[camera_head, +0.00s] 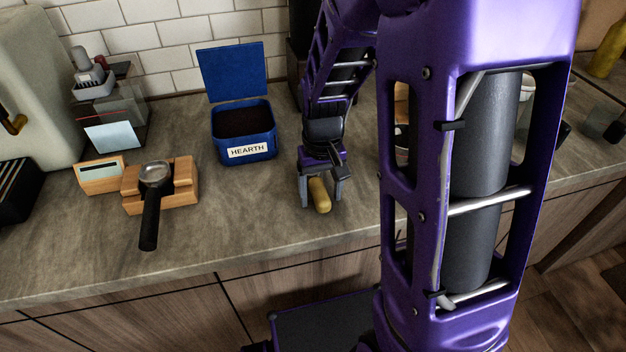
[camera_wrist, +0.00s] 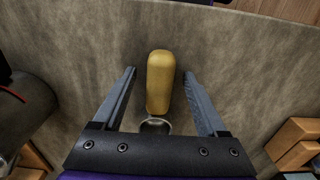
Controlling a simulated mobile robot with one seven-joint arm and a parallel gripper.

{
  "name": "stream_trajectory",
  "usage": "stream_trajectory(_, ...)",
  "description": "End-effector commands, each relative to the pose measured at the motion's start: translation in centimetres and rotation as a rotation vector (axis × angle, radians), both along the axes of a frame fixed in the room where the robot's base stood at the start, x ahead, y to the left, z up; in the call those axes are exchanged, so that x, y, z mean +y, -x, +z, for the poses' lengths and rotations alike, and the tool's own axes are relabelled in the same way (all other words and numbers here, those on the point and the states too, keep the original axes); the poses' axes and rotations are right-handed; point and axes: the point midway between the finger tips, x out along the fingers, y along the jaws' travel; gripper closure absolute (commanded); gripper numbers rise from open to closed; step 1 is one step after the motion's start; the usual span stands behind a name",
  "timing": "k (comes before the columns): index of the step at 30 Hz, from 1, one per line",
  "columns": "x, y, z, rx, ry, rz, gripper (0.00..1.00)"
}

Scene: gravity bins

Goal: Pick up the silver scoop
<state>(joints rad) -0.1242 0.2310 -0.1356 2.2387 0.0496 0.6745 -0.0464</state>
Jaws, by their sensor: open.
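The silver scoop lies on the counter, its yellow handle (camera_head: 320,196) pointing toward the counter's front edge. In the wrist view the handle (camera_wrist: 160,80) is plain, and a silver rim (camera_wrist: 155,126) shows at its base; the rest of the bowl is hidden by my gripper. My gripper (camera_head: 321,202) is open and points down over the scoop. In the wrist view its fingers (camera_wrist: 159,74) are on either side of the handle, with a gap on each side. I cannot tell how high the fingertips are above the counter.
A blue tin (camera_head: 229,146) labelled HEARTH, lid open, holds dark grounds left of my gripper. A portafilter (camera_head: 151,210) rests on a wooden stand (camera_head: 184,191) farther left. A small framed card (camera_head: 100,178) stands beside it. Bare counter (camera_head: 240,215) lies in front of the tin.

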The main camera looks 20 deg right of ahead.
Motion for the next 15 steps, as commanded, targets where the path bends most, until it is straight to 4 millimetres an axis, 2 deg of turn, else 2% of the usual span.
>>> stream_trajectory(4,0.0,0.0,0.04,0.0,0.0,0.0,0.25)
stream_trajectory(5,0.0,0.0,0.04,0.0,0.0,0.0,0.29)
stream_trajectory(15,0.0,-0.01,0.06,0.0,0.0,0.0,0.9)
